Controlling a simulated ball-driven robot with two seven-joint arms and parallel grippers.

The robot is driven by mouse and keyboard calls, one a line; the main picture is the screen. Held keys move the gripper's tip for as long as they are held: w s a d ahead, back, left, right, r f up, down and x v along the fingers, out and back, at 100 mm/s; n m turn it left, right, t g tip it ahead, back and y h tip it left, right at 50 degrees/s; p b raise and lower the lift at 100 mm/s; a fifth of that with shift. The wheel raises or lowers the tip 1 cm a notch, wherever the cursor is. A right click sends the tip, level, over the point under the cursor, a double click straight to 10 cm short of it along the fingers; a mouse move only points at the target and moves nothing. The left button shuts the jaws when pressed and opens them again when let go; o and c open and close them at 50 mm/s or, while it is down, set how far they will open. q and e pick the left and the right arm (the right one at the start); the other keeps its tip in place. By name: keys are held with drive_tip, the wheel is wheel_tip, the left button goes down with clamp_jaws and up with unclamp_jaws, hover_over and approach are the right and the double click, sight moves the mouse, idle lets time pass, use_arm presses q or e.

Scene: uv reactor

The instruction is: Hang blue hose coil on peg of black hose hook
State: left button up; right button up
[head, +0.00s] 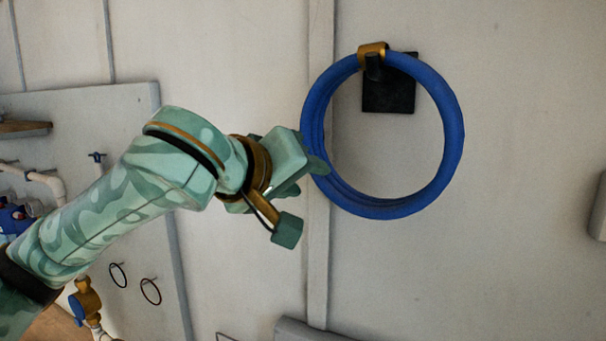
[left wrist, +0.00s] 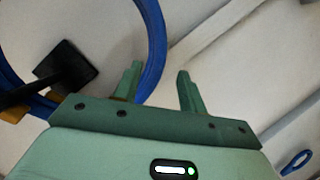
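The blue hose coil (head: 452,160) is a round ring with a brass band (head: 372,53) at its top. The black hose hook (head: 390,95) is a square plate on the wall, and its peg (head: 374,70) sticks out inside the ring, just under the band. The coil appears to hang from the peg; contact is hard to confirm. My left gripper (head: 312,178) is at the coil's left side, a fingertip overlapping it in the picture. In the left wrist view its fingers (left wrist: 160,72) stand apart, with the coil's edge (left wrist: 156,45) showing between them. My right gripper is not visible.
A grey panel (head: 135,150) with pipes and small wall rings (head: 150,291) is at the left. A vertical wall strip (head: 319,260) runs behind the coil's left side. The wall right of the coil is mostly clear, with a grey object (head: 599,208) at the edge.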

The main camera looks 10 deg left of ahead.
use_arm(q)
drive_tip(key=shift+a, duration=0.1)
drive_tip(key=shift+s+r, duration=0.15)
drive_tip(key=shift+s, duration=0.05)
drive_tip(key=b+v, duration=0.1)
drive_tip(key=v, duration=1.5)
drive_tip(key=shift+b, duration=0.3)
